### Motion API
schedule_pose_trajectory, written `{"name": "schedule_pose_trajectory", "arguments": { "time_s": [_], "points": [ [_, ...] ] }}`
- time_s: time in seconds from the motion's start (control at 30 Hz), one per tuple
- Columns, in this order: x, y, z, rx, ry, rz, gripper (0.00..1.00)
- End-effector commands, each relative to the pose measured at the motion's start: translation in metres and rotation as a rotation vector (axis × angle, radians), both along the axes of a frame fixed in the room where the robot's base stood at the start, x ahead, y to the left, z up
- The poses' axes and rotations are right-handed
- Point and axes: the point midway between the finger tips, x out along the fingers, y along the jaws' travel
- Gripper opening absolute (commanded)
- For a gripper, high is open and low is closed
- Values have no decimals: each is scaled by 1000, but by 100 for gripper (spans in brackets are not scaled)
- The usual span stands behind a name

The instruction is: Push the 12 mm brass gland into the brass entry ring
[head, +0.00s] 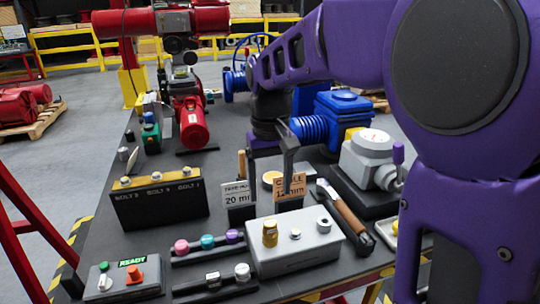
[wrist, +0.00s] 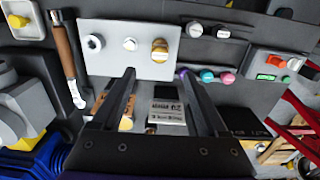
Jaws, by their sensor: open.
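A brass cylindrical piece (head: 270,233) stands at the left end of the grey box's top in the head view. It also shows in the wrist view (wrist: 160,50). I cannot tell whether it is the gland, the entry ring, or both together. An orange sign (head: 290,187) reads 12 mm, beside a white sign (head: 238,195) reading 20 mm. A small yellowish piece (wrist: 125,123) by the orange sign in the wrist view is partly hidden by a finger. My gripper (wrist: 158,75) is open with nothing between its fingers. In the head view, one finger reaches down near the orange sign.
The grey box (head: 300,255) also carries a small white knob and a grey ring. A wood-handled tool (head: 343,212) lies right of it. Coloured knobs (head: 207,243) stand left. A black bolt block (head: 160,203) and a grey valve unit (head: 370,160) flank the signs.

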Motion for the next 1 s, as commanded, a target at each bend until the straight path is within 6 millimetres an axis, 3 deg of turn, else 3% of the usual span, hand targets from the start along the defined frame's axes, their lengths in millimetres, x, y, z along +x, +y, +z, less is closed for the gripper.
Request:
{"name": "schedule_pose_trajectory", "arguments": {
  "time_s": [0.1,0.3,0.83,1.0],
  "points": [
    [1,0,29,1,-3,-1,76],
    [0,0,56,0,-1,-1,76],
    [2,0,64,-1,-7,-1,76],
    [26,-3,69,-20,-100,-13,76]
  ]
}}
